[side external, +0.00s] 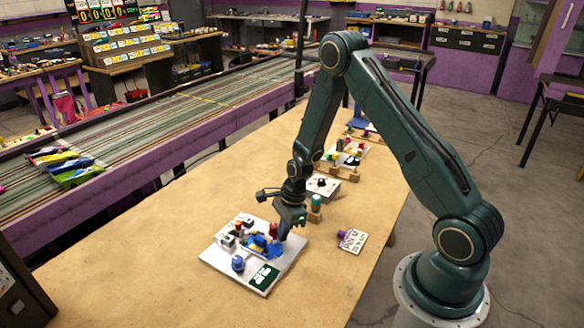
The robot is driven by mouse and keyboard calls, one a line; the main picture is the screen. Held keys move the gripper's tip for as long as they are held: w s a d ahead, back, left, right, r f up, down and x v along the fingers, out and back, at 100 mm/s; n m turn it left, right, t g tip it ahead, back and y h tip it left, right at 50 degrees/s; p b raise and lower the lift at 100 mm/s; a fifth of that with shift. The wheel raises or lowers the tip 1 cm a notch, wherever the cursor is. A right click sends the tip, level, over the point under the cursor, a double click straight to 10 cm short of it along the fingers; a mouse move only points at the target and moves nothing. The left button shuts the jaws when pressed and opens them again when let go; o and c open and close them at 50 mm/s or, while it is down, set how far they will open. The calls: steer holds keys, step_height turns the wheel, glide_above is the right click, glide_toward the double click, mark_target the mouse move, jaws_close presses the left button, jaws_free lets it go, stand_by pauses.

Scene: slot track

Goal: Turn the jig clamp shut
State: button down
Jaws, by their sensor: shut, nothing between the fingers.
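The jig is a white board (215,257) on the wooden table. It carries a blue part (262,247) near its middle, a blue round knob (238,263) at its front left, small grey and white blocks (228,241) at its left, and a dark green panel (264,277) at its front right. A small red piece (273,230) stands near its back edge. My gripper (284,238) is shut, pointing down at the back right of the board, close to the blue part. I cannot tell whether it touches it. Which piece is the clamp, and how far it is turned, is too small to tell.
A white card with a purple knob (352,240) lies right of the board. A wooden block with a green top (315,207) and a white box (323,186) stand behind. Another board (347,153) is farther back. The table's front left is clear.

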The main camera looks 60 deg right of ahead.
mark_target(293, 236)
steer(key=shift+w+d, duration=0.1)
steer(key=shift+d, duration=0.05)
stand_by(0.3)
steer(key=shift+w+d, duration=0.4)
steer(key=shift+d, duration=0.05)
steer(key=shift+s+d, duration=0.55)
steer(key=shift+s, duration=0.05)
steer(key=shift+s+d, duration=0.7)
steer(key=shift+s, duration=0.15)
steer(key=c, duration=2.1)
jaws_free()
steer(key=shift+s+v, duration=0.2)
steer(key=shift+v, duration=2.3)
steer(key=shift+s+v, duration=0.2)
steer(key=shift+v, duration=2.3)
